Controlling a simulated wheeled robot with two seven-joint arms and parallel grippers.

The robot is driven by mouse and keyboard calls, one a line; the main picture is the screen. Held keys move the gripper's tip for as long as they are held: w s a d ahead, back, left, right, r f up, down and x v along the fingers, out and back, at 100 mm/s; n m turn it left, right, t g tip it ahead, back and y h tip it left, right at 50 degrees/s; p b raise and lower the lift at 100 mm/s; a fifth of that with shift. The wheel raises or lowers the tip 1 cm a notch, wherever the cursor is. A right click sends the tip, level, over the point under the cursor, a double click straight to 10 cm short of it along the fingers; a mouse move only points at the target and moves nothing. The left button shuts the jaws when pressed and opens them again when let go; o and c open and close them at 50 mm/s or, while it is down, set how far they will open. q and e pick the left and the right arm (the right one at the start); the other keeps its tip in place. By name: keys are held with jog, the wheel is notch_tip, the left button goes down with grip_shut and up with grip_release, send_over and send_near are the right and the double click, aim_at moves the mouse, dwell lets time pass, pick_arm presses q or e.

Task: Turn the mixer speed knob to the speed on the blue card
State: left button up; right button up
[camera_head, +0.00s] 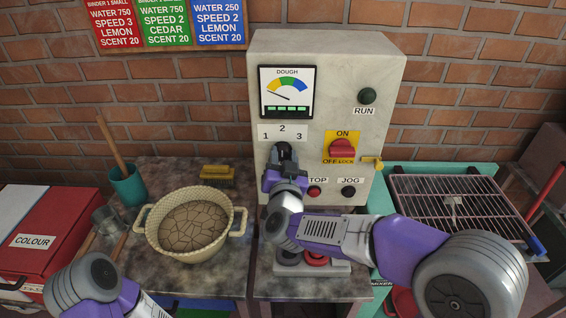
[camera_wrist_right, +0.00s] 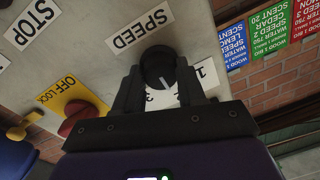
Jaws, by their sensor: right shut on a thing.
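The black speed knob (camera_wrist_right: 158,66) is on the grey mixer panel (camera_head: 330,60), beside a SPEED label. My right gripper (camera_head: 283,155) is shut on it; its dark fingers (camera_wrist_right: 158,88) sit on either side of the knob. A short white mark on the knob faces the number plate (camera_head: 282,133), between 1 and 3. The 2 is hidden behind a finger in the wrist view, so the exact alignment is hard to tell. The blue card (camera_head: 218,22) on the wall reads SPEED 2. My left arm shows at the lower left, its gripper out of frame.
The red ON/OFF switch (camera_head: 342,149) with a yellow lock, a red STOP button (camera_head: 314,191) and a black JOG button (camera_head: 348,191) are close right of the knob. A dough dial (camera_head: 287,92) is above. A pot (camera_head: 154,225) stands left, a wire rack (camera_head: 490,205) right.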

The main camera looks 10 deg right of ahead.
jog(key=o, duration=1.1)
jog(key=shift+c, duration=0.2)
jog(key=s+a+p, duration=0.1)
jog(key=s, duration=0.6)
jog(key=shift+s, duration=0.25)
jog(key=shift+a, duration=0.1)
